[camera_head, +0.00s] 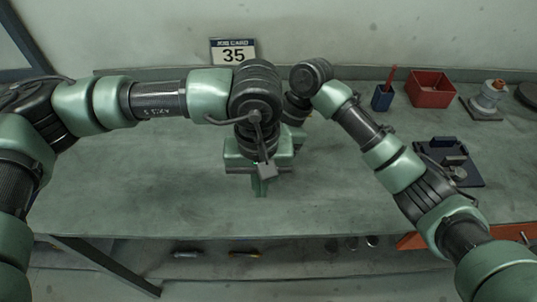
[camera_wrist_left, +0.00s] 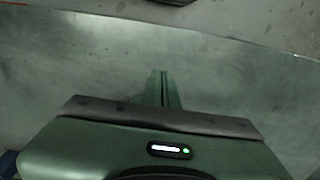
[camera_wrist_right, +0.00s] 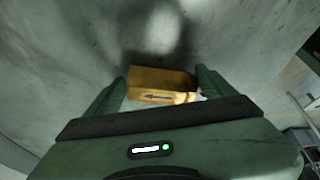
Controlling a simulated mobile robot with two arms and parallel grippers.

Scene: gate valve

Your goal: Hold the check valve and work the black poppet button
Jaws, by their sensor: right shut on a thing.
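The check valve (camera_wrist_right: 160,82) is a brass-coloured block with a dark arrow on its face. It lies between the two fingers of my right gripper (camera_wrist_right: 160,74) in the right wrist view, and the gripper is shut on it. In the head view the valve and right gripper are hidden behind my left arm. My left gripper (camera_head: 260,187) points down over the middle of the bench. In the left wrist view its fingers (camera_wrist_left: 163,80) are close together, with nothing seen between them. The black poppet button does not show in any view.
On the bench (camera_head: 130,190) at right stand a blue cup (camera_head: 382,99) with a red stick, a red bin (camera_head: 432,90), a pale fitting (camera_head: 488,100) and a dark blue tray (camera_head: 468,178). A card reading 35 (camera_head: 233,51) stands behind. The bench's left part is clear.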

